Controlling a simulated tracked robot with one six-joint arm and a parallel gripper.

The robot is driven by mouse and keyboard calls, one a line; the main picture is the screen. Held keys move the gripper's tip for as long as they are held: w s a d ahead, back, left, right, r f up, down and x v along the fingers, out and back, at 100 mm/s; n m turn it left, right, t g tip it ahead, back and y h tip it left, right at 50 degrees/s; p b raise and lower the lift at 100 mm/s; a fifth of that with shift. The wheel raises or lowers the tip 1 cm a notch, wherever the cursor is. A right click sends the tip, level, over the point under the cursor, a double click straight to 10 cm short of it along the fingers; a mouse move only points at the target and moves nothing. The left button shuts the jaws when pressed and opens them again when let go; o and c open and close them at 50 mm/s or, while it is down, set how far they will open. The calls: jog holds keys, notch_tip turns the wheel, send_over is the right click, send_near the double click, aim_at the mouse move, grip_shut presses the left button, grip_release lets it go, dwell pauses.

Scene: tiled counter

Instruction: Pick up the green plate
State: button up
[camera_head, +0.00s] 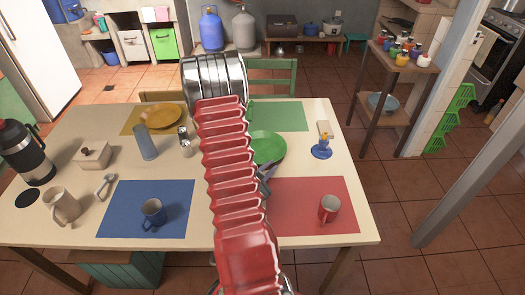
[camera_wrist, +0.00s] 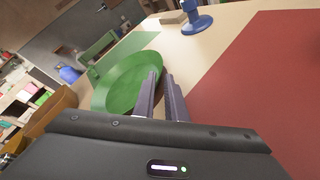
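The green plate (camera_head: 268,146) is near the middle of the table, partly hidden behind my red arm in the head view. In the wrist view the green plate (camera_wrist: 125,80) lies left of and beyond the fingers. My gripper (camera_head: 268,170) is at the plate's near edge. In the wrist view the two fingers of my gripper (camera_wrist: 161,76) point toward the plate's right rim, with a narrow gap between them. I cannot tell whether the rim is between the fingers.
A red mat (camera_head: 300,215) with a red mug (camera_head: 329,208) is at the near right. A blue figure-like holder (camera_head: 321,147) stands right of the plate. A green mat (camera_head: 285,115) lies behind. A blue mat (camera_head: 125,218) holds a blue mug (camera_head: 153,213).

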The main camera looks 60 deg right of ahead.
aim_at(277, 160)
jog(key=shift+x, duration=2.75)
jog(key=shift+c, duration=0.5)
grip_shut()
jog(key=shift+r, duration=0.1)
notch_tip(277, 160, up, 10)
